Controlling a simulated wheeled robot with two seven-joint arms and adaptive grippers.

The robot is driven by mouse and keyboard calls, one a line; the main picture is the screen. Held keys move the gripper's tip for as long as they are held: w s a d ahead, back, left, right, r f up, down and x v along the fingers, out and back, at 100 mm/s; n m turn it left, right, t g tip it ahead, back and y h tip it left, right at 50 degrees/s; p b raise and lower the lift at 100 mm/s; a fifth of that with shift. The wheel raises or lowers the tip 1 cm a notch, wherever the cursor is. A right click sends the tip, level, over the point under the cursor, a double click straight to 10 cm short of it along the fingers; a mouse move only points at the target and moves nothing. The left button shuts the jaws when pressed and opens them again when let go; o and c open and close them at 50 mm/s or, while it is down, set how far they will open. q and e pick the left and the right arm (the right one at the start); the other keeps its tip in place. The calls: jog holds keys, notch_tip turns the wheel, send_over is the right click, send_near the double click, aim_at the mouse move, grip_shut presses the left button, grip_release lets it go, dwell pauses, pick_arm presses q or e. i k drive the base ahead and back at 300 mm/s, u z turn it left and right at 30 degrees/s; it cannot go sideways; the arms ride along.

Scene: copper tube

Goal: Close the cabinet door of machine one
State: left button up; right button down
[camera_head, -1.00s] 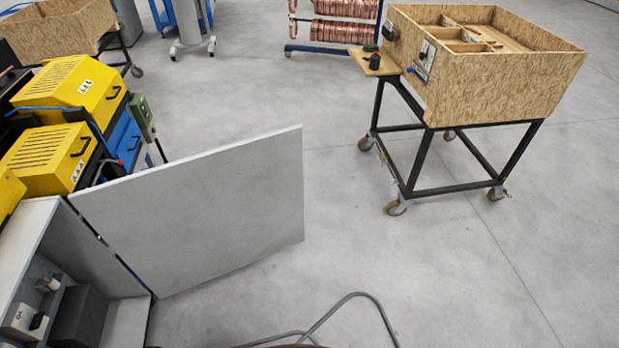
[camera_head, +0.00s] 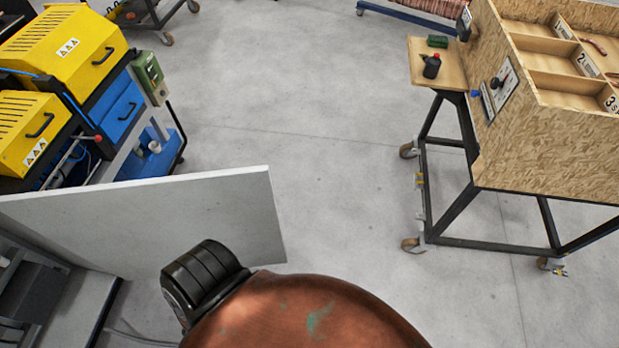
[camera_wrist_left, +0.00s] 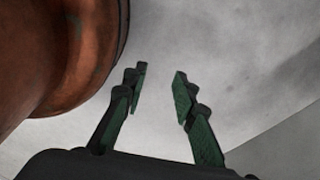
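The cabinet door (camera_head: 130,215) is a flat light-grey panel in the head view. It stands open, swung out from the cabinet (camera_head: 38,300) at the lower left, and its free edge is toward the middle of the picture. The cabinet's inside is partly visible and dark. My left gripper (camera_wrist_left: 160,88) shows only in the left wrist view. Its green-padded fingers are apart with nothing between them. Grey surfaces lie beyond it; I cannot tell which is floor or door, nor its distance from the door. My right gripper is not in view.
A wooden bin cart (camera_head: 545,130) on a black wheeled frame stands at the right. Yellow machines (camera_head: 65,55) with blue drawers (camera_head: 122,115) stand behind the door at the left. A rack with copper coils (camera_head: 425,8) is at the back. The floor between is clear.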

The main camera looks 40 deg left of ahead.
aim_at(133, 230)
jog(key=i, duration=1.05)
jog(key=u, duration=3)
